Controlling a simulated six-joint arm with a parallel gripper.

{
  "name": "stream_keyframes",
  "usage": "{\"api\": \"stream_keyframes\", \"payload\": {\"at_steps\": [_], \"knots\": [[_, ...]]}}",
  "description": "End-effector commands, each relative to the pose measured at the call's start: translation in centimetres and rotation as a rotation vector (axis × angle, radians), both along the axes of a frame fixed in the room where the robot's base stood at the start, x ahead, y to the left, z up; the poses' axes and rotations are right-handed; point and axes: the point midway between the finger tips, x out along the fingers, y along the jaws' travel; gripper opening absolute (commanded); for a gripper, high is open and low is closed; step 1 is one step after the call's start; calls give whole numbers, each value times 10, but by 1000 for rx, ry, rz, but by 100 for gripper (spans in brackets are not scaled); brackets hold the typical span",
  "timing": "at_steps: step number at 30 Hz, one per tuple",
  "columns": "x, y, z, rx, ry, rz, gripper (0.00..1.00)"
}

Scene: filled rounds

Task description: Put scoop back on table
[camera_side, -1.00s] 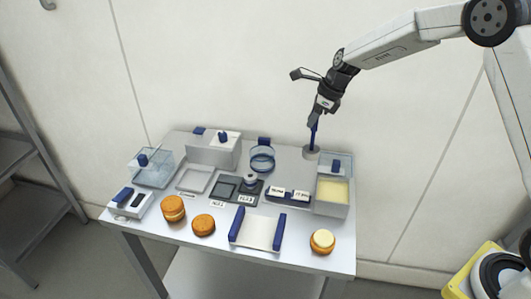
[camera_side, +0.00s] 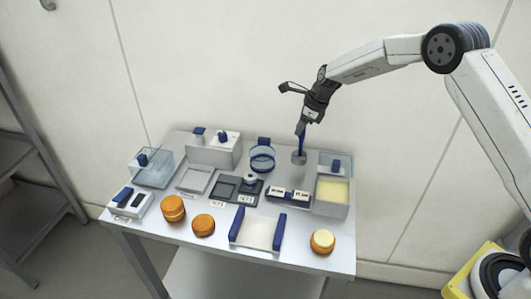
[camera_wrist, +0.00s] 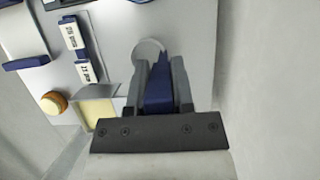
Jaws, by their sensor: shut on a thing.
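My gripper (camera_side: 302,122) points down over the back right of the table (camera_side: 205,255). It is shut on the blue handle of the scoop (camera_side: 301,143), which hangs upright with its grey round cup (camera_side: 299,158) at the bottom. The cup is at or just above the tabletop; I cannot tell if it touches. In the wrist view, the blue handle (camera_wrist: 158,88) sits between the two fingers of my gripper (camera_wrist: 162,80), and the pale cup (camera_wrist: 148,50) shows beyond them, partly hidden.
A bin of pale yellow filling (camera_side: 332,191) stands just right of the scoop. Two labelled blocks (camera_side: 288,194) lie in front, and a clear blue-rimmed round container (camera_side: 262,158) stands to the left. A cream-topped round (camera_side: 322,241) is at the front right. Bare tabletop surrounds the cup.

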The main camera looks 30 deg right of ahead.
Motion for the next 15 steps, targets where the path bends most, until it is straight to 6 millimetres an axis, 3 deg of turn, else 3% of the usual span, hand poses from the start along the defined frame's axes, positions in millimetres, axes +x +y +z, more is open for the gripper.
{"api": "stream_keyframes", "payload": {"at_steps": [9,15], "knots": [[3,0,-30,-1,1,0,0],[3,0,-34,-1,-2,-1,0]]}}
